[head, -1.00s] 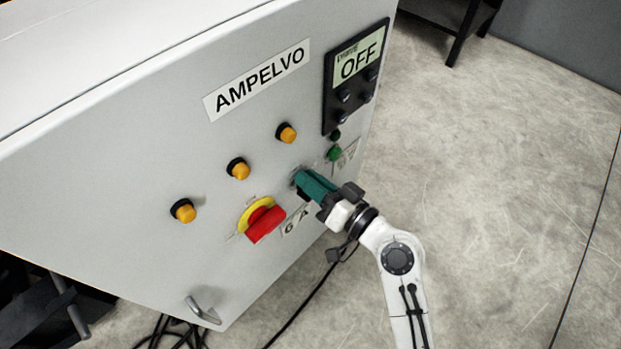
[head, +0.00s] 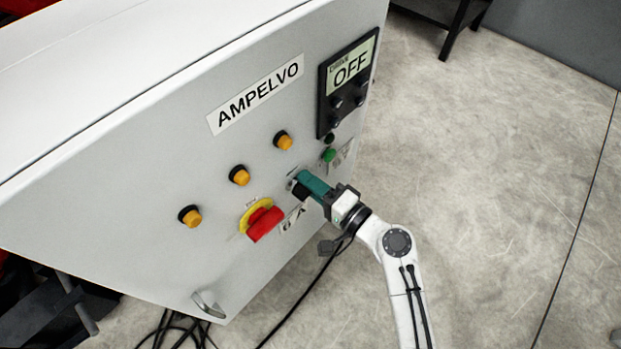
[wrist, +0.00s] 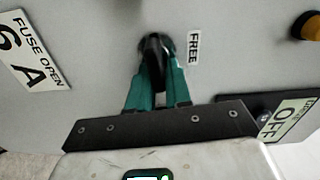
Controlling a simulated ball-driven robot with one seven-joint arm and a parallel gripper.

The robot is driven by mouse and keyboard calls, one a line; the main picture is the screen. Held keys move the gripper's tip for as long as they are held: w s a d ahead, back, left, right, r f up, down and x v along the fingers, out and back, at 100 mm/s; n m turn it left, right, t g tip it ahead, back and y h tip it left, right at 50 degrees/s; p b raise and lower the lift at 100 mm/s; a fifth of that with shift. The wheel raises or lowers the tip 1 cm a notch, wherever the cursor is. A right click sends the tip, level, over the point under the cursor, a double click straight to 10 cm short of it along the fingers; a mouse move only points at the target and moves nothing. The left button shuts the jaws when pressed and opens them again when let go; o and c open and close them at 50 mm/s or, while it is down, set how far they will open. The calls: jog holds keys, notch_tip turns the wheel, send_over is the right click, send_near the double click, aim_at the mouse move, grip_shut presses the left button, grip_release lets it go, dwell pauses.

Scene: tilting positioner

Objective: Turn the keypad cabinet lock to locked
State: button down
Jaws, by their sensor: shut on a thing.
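The grey cabinet (head: 130,190) fills the left of the head view. My gripper (head: 302,184), with green fingers, reaches its front face right of the red handle. In the wrist view my gripper (wrist: 157,62) is shut on a black lock knob (wrist: 154,47), one finger on each side. In the head view the fingers hide most of the knob.
A red handle on a yellow disc (head: 264,221) sits close left of my gripper. Several yellow buttons (head: 239,175) and a green button (head: 328,155) stick out nearby. A display (head: 350,72) reads OFF. A metal pull (head: 207,305) is lower down. Floor at right is clear.

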jog(key=shift+f+m, duration=0.1)
jog(key=shift+m, duration=0.5)
jog(key=c, duration=1.1)
grip_release()
jog(key=shift+c, duration=0.2)
jog(key=p+v, duration=0.1)
jog(key=v, duration=0.9)
jog(key=shift+s+d, duration=0.25)
jog(key=shift+d, duration=0.1)
